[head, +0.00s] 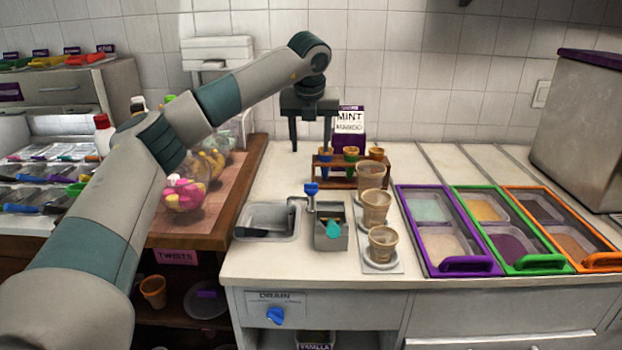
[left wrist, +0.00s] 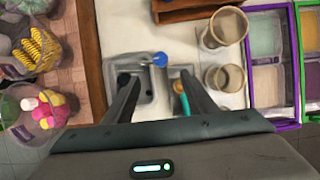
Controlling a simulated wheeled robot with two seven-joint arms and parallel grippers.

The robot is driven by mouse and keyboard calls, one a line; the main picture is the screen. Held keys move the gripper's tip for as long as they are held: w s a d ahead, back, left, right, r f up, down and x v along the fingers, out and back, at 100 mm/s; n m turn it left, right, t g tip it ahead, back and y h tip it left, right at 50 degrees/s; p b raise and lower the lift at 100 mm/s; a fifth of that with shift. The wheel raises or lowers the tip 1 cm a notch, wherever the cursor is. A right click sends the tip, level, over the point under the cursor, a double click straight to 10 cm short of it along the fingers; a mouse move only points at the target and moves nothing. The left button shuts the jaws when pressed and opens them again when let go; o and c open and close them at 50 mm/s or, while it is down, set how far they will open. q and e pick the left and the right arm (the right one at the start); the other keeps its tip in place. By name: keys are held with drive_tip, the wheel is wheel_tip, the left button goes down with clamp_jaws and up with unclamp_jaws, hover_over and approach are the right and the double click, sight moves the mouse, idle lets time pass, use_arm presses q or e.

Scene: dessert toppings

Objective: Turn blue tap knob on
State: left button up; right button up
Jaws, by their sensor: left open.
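The blue tap knob (head: 311,188) sits on top of a small grey tap at the right edge of the metal sink (head: 266,219). In the left wrist view the blue knob (left wrist: 160,59) shows ahead of and between the fingertips, beside the sink (left wrist: 143,88). My left gripper (head: 310,147) is open and empty, fingers pointing down, above the counter and higher than the knob in the head view. In the left wrist view, the left gripper (left wrist: 160,77) has its fingers wide apart, touching nothing. My right gripper is not in view.
A metal holder with a teal-handled scoop (head: 332,230) stands right of the tap. Several cups, including one front cup (head: 382,244), stand further right. A wooden cone rack (head: 340,169) is behind. Another blue knob (head: 275,315) is on the drain panel below. Glass jars stand left.

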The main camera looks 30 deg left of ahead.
sight(311, 184)
use_arm(q)
drive_tip(key=p+x, duration=0.2)
drive_tip(key=x, duration=1.3)
drive_tip(key=shift+s, duration=0.1)
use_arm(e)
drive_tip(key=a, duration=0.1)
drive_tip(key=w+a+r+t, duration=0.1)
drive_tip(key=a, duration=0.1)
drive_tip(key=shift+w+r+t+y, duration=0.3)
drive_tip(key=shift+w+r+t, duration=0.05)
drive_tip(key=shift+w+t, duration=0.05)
use_arm(q)
drive_tip(key=shift+c, duration=0.4)
drive_tip(key=c, duration=1)
